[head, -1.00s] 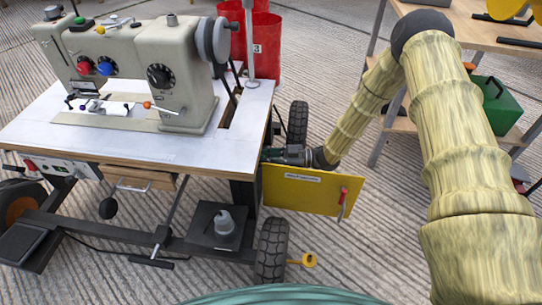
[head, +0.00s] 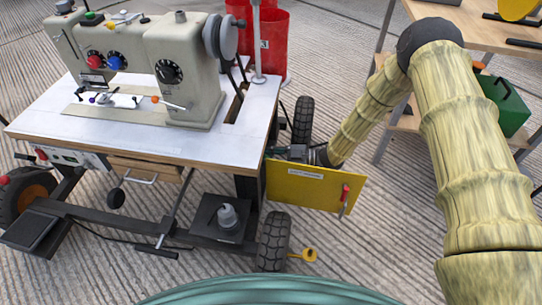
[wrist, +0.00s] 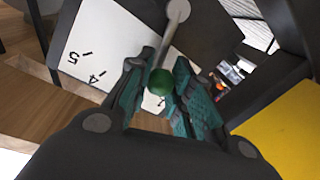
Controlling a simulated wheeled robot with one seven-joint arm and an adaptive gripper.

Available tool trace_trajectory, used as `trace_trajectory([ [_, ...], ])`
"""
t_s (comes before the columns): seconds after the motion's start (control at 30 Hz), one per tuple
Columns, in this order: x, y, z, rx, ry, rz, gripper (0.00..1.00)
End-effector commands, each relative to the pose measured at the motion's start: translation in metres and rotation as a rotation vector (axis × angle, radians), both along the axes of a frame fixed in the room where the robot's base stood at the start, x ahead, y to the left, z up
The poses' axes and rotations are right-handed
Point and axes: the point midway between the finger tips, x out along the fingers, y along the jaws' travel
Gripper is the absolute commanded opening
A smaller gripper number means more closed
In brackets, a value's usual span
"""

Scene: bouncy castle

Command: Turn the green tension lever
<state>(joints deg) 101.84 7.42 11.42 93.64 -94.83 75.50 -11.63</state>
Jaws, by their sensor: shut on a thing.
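In the wrist view the green tension lever shows as a round green knob (wrist: 161,83) on a grey rod that runs up to a pivot. The teal fingers of my gripper (wrist: 162,64) are shut on it, one on each side of the knob. A white dial plate (wrist: 95,45) with the marks 4 and 5 lies behind the rod. In the head view my gripper (head: 292,153) is at the right side of the sewing table (head: 150,143), beside the yellow panel (head: 312,187). The lever is too small or hidden to make out there.
A cream sewing machine (head: 185,75) stands on the table. A black wheel (head: 273,241) and a yellow-tipped part (head: 309,255) are below the panel. Red bins (head: 270,45) stand behind. A wooden workbench with a green box (head: 505,105) is at the right.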

Motion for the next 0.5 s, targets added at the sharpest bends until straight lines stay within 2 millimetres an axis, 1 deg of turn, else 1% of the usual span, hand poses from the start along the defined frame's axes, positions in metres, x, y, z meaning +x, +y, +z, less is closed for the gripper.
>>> trace_trajectory([
  [0.17, 0.0005, -0.0019, -0.0015, -0.003, 0.001, -0.002, 0.00],
  [0.2, 0.0005, -0.0019, -0.0015, -0.003, 0.001, -0.002, 0.25],
  [0.27, 0.0004, -0.0018, -0.0014, -0.002, 0.001, -0.002, 0.36],
  [0.3, 0.0003, -0.0016, -0.0013, -0.002, 0.001, -0.002, 0.43],
  [0.5, 0.0000, -0.0008, -0.0007, -0.001, 0.001, -0.001, 0.43],
])
